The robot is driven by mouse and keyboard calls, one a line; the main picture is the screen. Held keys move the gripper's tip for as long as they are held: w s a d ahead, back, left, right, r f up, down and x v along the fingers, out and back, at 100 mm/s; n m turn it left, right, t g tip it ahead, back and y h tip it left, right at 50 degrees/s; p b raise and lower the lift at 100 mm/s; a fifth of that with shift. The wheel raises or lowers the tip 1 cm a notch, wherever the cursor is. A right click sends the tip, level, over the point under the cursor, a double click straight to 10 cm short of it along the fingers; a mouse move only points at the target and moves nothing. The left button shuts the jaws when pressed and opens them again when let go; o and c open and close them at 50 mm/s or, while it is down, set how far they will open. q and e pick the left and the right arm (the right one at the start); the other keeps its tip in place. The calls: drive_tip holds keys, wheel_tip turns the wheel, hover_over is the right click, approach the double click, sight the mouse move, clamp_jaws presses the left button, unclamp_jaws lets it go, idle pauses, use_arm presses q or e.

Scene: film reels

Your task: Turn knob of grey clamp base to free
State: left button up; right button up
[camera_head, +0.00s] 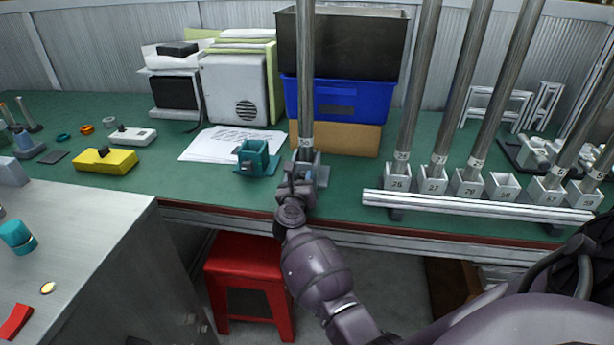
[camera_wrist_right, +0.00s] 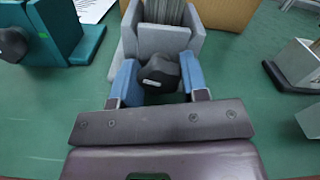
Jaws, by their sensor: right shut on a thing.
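The grey clamp base (camera_head: 323,171) stands near the front edge of the green table and also shows in the right wrist view (camera_wrist_right: 163,40). A tall metal pole (camera_head: 305,80) stands upright in it. Its black knob (camera_wrist_right: 159,72) faces my right wrist camera; in the head view my gripper hides it. My right gripper (camera_head: 297,180) reaches in from the front. Its two blue fingers are on either side of the knob and shut on it. My left gripper is not in view.
A teal clamp base (camera_head: 255,160) with a black knob stands close on the left. A row of numbered grey sockets (camera_head: 466,181), several holding poles, stands on the right behind a pale rail (camera_head: 475,205). A cardboard box (camera_head: 350,138) is behind. A red stool (camera_head: 248,280) stands below.

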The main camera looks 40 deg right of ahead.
drive_tip(key=shift+r+n+p, duration=0.25)
drive_tip(key=shift+n+p, duration=0.1)
drive_tip(key=shift+n, duration=0.35)
drive_tip(key=shift+f+n+p, duration=0.2)
drive_tip(key=shift+n+p, duration=0.2)
drive_tip(key=shift+n, duration=0.4)
drive_tip(key=shift+f, duration=0.1)
drive_tip(key=o, duration=0.9)
drive_tip(key=shift+a, duration=0.15)
